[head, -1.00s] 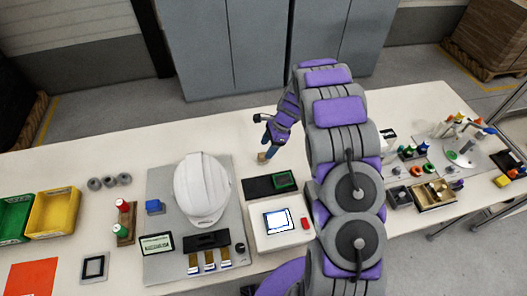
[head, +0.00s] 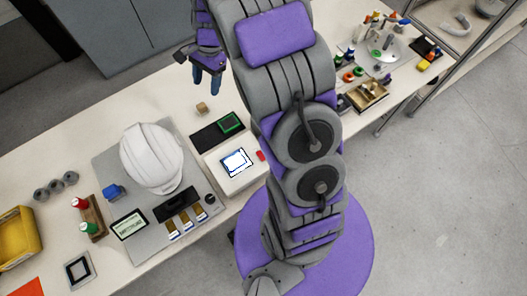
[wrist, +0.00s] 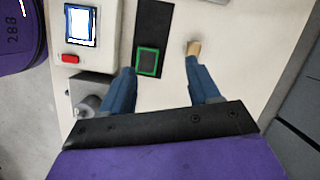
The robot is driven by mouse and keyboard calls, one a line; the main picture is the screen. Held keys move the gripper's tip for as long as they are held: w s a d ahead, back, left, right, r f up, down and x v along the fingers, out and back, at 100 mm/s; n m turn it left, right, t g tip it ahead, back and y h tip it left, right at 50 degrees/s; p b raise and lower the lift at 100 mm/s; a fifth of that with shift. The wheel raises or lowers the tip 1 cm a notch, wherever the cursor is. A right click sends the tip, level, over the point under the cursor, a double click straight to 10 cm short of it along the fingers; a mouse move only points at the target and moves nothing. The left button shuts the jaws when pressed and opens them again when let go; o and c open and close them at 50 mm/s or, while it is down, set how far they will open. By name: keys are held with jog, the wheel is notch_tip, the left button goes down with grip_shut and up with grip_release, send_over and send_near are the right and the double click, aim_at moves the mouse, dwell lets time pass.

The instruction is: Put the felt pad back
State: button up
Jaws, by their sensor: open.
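A small tan block (head: 201,108) lies on the table behind the black strip; it also shows near the right fingertip in the wrist view (wrist: 193,48). A dark square in a green frame (head: 229,122) sits on the black strip (head: 207,138); the wrist view shows it between the finger lines (wrist: 148,61). I cannot tell for sure which of these is the felt pad. My gripper (head: 206,85), with blue fingers, is open above the table's back part, apart from the tan block. In the wrist view my gripper (wrist: 160,68) has nothing between its fingers.
A white box with a screen (head: 236,162) and red button stands in front of the strip. A white helmet shell (head: 152,157) rests on a grey board (head: 107,165) to the left. Small parts and trays (head: 368,95) fill the right end. The back left table is clear.

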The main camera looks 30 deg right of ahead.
jog(key=s+a+r+n+h, duration=0.1)
jog(key=s+a+r+n, duration=0.15)
jog(key=s+r, duration=0.4)
jog(key=s+a+r+n+h, duration=0.1)
jog(key=s+r+n, duration=0.3)
jog(key=s, duration=0.6)
jog(key=s+r+n+g+h, duration=0.1)
jog(key=s+n, duration=0.6)
jog(key=s, duration=1)
jog(key=shift+s+d+r, duration=0.15)
jog(key=shift+s+d, duration=0.25)
jog(key=shift+a+n, duration=0.1)
jog(key=shift+n, duration=0.15)
